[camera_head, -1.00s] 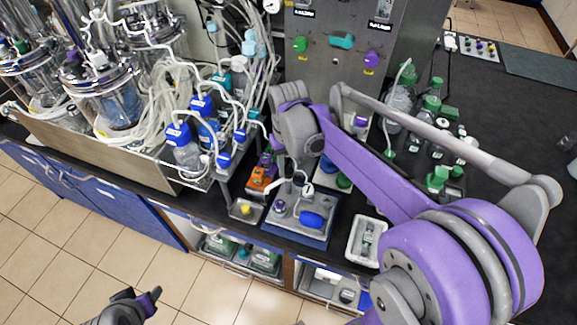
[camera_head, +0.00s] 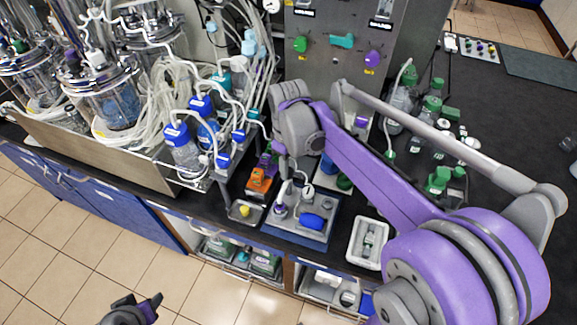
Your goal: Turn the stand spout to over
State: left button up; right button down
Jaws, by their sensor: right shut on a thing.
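A grey stand (camera_head: 300,232) sits on a blue base near the bench's front edge, with a blue bulb (camera_head: 312,221) on its right and a small round gauge (camera_head: 308,191) above. A pale curved spout (camera_head: 301,177) rises from the stand. My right gripper (camera_head: 286,186) reaches down to it from above and is shut at the spout; the fingertips are small and partly hidden, so the exact contact is unclear. My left gripper (camera_head: 148,305) is low at the left over the floor, away from the bench, cut by the lower picture edge.
A small tray with a yellow knob (camera_head: 244,211) and an orange block (camera_head: 261,179) stand left of the stand. A white tray (camera_head: 357,248) is at its right. Blue-capped bottles (camera_head: 184,149) with tubing crowd the left. The steel panel (camera_head: 333,75) is behind.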

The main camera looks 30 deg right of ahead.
dwell(0.4)
jog(key=c, duration=0.6)
grip_release()
notch_tip(320, 180, up, 11)
jog(key=shift+f+p, duration=0.1)
jog(key=shift+p, duration=0.2)
